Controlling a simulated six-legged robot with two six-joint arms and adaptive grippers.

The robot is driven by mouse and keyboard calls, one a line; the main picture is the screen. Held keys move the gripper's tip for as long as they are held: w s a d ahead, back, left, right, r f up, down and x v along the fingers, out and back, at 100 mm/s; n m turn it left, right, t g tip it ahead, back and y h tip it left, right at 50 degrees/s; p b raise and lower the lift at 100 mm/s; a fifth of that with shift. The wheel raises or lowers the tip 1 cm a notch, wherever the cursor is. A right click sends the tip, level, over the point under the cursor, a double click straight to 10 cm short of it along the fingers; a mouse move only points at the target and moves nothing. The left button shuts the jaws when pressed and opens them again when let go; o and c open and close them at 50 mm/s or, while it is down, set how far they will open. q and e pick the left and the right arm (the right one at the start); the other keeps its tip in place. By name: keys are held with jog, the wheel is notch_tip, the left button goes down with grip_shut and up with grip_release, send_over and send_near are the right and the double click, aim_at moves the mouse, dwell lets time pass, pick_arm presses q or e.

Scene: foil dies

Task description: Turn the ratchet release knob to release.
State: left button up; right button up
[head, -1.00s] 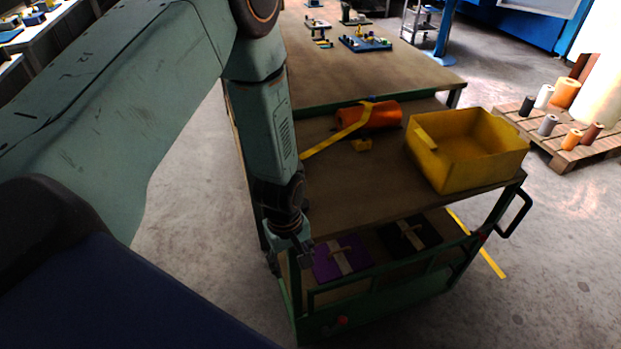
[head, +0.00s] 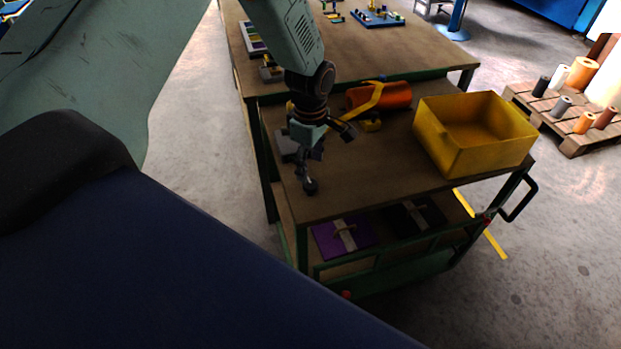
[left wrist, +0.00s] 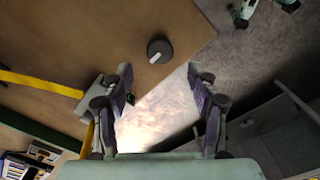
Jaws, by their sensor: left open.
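The knob (head: 311,187) is a dark round piece on the cart top near its front left corner. The left wrist view shows it as a dark disc (left wrist: 159,51) with a pale pointer bar set diagonally. My left gripper (head: 326,152) hangs over the left part of the cart top, fingers spread and empty. In the left wrist view, the knob lies beyond the gap between the fingertips (left wrist: 160,84), apart from both. A grey block (head: 286,147) is partly hidden behind the gripper. A yellow strap (left wrist: 38,83) runs to a grey piece beside one finger. My right gripper is out of view.
An orange roll (head: 395,96) lies behind the gripper with the strap over it. A yellow bin (head: 480,165) stands at the cart's right. Purple (head: 328,243) and black plates lie on the lower shelf. Open floor lies left of the cart.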

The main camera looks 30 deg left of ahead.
aim_at(310, 183)
pick_arm(q)
notch_tip(310, 183, down, 5)
jog(key=shift+f, duration=0.65)
jog(key=shift+d+r, duration=0.1)
jog(key=shift+d, duration=0.05)
jog(key=shift+c, duration=0.7)
jog(key=shift+a, duration=0.2)
jog(key=c, duration=0.4)
jog(key=shift+d, duration=0.1)
jog(key=c, duration=0.6)
